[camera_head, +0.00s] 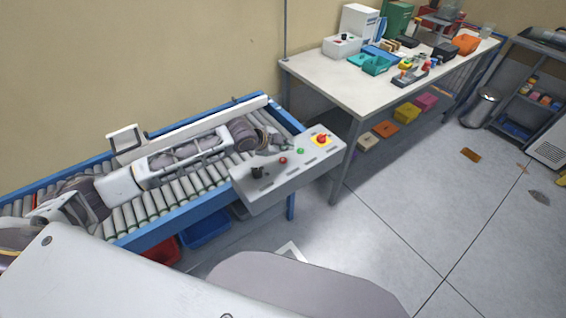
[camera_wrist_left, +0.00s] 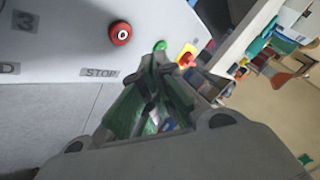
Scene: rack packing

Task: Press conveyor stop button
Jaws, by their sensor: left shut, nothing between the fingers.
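The grey control panel (camera_head: 262,190) sits at the near right end of the conveyor. It carries a small red button (camera_head: 283,160), a green button (camera_head: 300,151), a black knob (camera_head: 257,172) and a red emergency button on a yellow base (camera_head: 322,139). In the left wrist view the red button (camera_wrist_left: 120,33) is marked 0, and a STOP label (camera_wrist_left: 100,72) is below it. My left gripper (camera_head: 286,147) is shut and empty, just beyond the red button in the head view. In the left wrist view its fingertips (camera_wrist_left: 155,62) are right of that button, near the green button (camera_wrist_left: 160,45). My right gripper is out of view.
The blue-framed roller conveyor (camera_head: 173,228) runs under my left arm. A white table (camera_head: 325,78) with several tools and boxes stands behind the panel to the right. Blue and red bins (camera_head: 207,229) are under the conveyor. The floor (camera_head: 400,200) at right is mostly clear.

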